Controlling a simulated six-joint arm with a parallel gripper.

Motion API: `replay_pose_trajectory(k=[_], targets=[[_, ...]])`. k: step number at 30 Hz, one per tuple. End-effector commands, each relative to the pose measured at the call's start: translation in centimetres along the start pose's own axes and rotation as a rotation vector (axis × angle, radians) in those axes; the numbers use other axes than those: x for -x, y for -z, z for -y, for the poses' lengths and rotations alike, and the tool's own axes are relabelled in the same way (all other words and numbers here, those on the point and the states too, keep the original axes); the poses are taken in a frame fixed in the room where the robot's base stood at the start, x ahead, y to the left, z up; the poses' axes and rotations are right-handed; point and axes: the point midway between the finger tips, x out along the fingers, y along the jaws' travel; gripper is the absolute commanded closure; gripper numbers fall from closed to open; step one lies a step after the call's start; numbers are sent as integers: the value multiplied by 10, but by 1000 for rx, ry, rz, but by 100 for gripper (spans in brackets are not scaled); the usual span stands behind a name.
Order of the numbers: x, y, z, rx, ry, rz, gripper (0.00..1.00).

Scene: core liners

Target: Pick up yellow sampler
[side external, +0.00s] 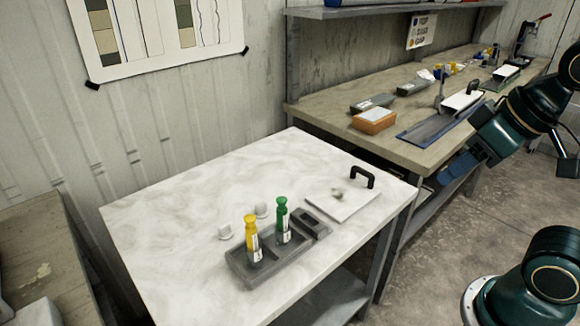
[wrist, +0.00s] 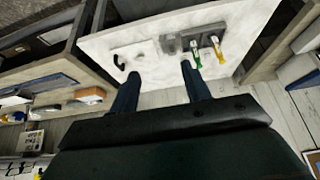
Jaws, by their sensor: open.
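The yellow sampler (side external: 251,237) stands upright in the left part of a dark grey holder (side external: 240,272) on the white table. The green sampler (side external: 282,215) stands upright to its right in the same holder. In the wrist view the yellow sampler (wrist: 217,46) is right of the green sampler (wrist: 195,52), beyond my fingers. My gripper (wrist: 157,72) is open, with nothing between its two dark fingers. In the side view my gripper (side external: 455,172) is at the right, beyond the table's right edge and well away from the samplers.
On the white table (side external: 170,220), a white plate with a black handle (side external: 362,176) lies right of the holder. A wooden bench behind carries an orange box (side external: 373,120) and a blue tray (side external: 425,130). The table's left part is clear.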

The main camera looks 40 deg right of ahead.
Motion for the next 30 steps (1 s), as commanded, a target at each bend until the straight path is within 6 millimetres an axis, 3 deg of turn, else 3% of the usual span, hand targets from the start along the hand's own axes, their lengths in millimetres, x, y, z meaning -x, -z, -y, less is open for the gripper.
replay_pose_trajectory(k=[10, 20, 30], targets=[[-1, 25, 8, -116, 19, 37, 53], [-15, 85, 33, -417, 40, 138, 53], [-50, 143, 68, -747, 13, 254, 53]])
